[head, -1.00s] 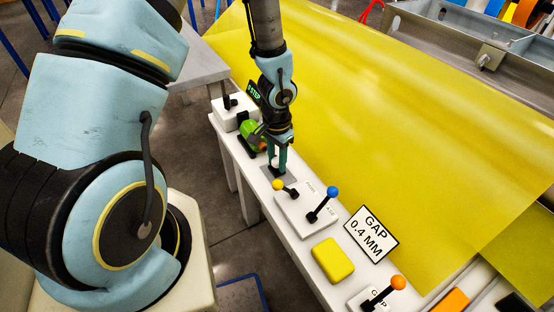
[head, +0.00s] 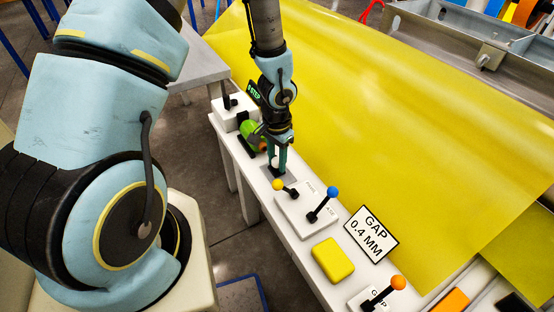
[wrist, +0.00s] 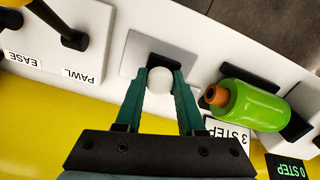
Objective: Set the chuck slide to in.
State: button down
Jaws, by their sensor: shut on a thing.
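The slide has a round white knob (wrist: 160,80) on a grey plate (wrist: 142,52) set in the white bench top. I take it for the chuck slide; no label for it is readable. My gripper (wrist: 160,88) is shut on the knob, with one green finger on each side. In the head view my gripper (head: 277,164) points down at the grey plate, and its fingers hide most of the knob. I cannot read the in or out end of the slide.
A green bottle-like part with an orange end (wrist: 245,105) lies close beside my gripper. On the other side stand a yellow-knobbed lever (head: 278,185) and a blue-knobbed lever (head: 333,192). A yellow block (head: 333,260) and a gap sign (head: 371,234) are farther along. Yellow sheet (head: 400,130) runs alongside.

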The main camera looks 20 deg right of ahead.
jog(key=shift+w+a+r+p, duration=0.15)
jog(key=shift+w+p, duration=0.15)
jog(key=shift+w, duration=0.15)
jog(key=shift+w+a+p, duration=0.2)
jog(key=shift+w+p, duration=0.35)
jog(key=shift+w, duration=0.95)
jog(key=c, duration=0.5)
grip_release()
notch_tip(320, 180, up, 11)
jog(key=b, duration=0.1)
jog(key=shift+f, duration=0.2)
